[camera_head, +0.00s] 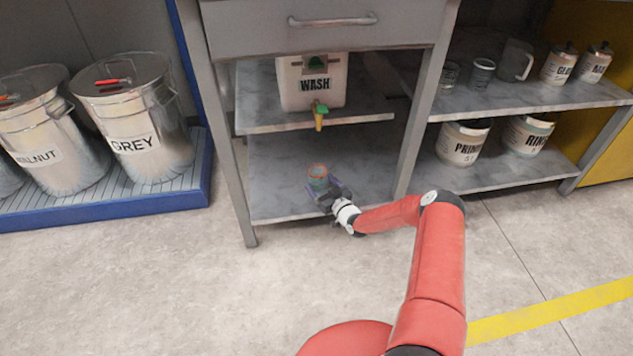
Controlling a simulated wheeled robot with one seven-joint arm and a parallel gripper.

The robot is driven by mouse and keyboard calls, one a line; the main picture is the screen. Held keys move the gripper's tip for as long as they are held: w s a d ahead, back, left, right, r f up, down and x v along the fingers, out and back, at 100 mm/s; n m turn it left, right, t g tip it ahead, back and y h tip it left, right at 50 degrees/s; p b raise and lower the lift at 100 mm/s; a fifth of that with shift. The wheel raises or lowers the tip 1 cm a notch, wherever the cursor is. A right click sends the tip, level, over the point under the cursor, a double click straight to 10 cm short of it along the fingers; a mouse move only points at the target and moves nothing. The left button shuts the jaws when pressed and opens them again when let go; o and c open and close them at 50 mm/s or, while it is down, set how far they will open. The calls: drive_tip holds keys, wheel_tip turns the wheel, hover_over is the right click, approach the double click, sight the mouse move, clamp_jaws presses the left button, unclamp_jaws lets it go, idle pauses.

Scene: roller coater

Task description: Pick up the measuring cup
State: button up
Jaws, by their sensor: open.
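A small cup (318,177) with an orange-brown rim and a teal, see-through-looking side stands upright on the bottom shelf (275,170) of the grey bench, below the wash container. It looks like the measuring cup, though it is too small to read any markings. My gripper (325,190) reaches in from the front right, low over this shelf. Its jaws are open, with the dark fingers close around the lower part of the cup. Whether they touch it I cannot tell. The fingers partly hide the cup's base.
A white WASH container (312,82) with a green-and-yellow tap (320,115) sits on the shelf above the cup. Bench legs (228,150) flank the bay. A clear handled jug (515,61), small glasses and labelled tins stand on the right shelves. Metal buckets (150,150) stand left.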

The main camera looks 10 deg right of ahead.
drive_tip(key=shift+w+a, duration=0.15)
drive_tip(key=shift+w, duration=0.15)
drive_tip(key=shift+c, duration=0.4)
